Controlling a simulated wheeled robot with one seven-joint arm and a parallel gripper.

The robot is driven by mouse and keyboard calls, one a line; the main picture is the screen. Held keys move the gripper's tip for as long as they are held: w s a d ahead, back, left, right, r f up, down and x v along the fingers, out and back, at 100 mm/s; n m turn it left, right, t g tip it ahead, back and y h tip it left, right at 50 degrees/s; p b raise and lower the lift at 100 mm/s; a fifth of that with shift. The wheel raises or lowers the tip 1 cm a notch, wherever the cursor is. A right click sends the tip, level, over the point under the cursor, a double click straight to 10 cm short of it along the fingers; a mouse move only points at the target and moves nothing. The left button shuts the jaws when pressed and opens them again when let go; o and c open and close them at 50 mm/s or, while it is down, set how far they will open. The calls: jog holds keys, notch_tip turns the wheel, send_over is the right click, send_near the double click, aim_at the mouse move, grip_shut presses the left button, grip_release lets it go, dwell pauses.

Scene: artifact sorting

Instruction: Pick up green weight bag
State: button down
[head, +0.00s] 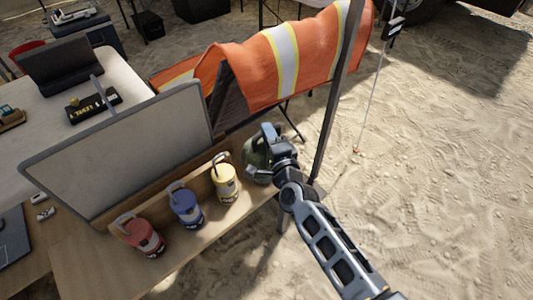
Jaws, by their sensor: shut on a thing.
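The green weight bag (256,158) is a dark green rounded bag at the right end of the wooden shelf, beside a dark upright pole. My gripper (262,172) reaches it from the right and is shut on it. The arm hides the bag's right side, and the fingertips are small and partly hidden. I cannot tell whether the bag is clear of the surface under it.
Yellow (227,187), blue (186,208) and red (143,238) containers stand on the wooden shelf (200,243) to the left. A monitor (125,150) stands behind them. The pole (331,110) and an orange vest (262,65) are close to my gripper. Open sand lies right.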

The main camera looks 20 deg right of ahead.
jog(key=shift+w+r, duration=0.1)
jog(key=shift+r, duration=0.15)
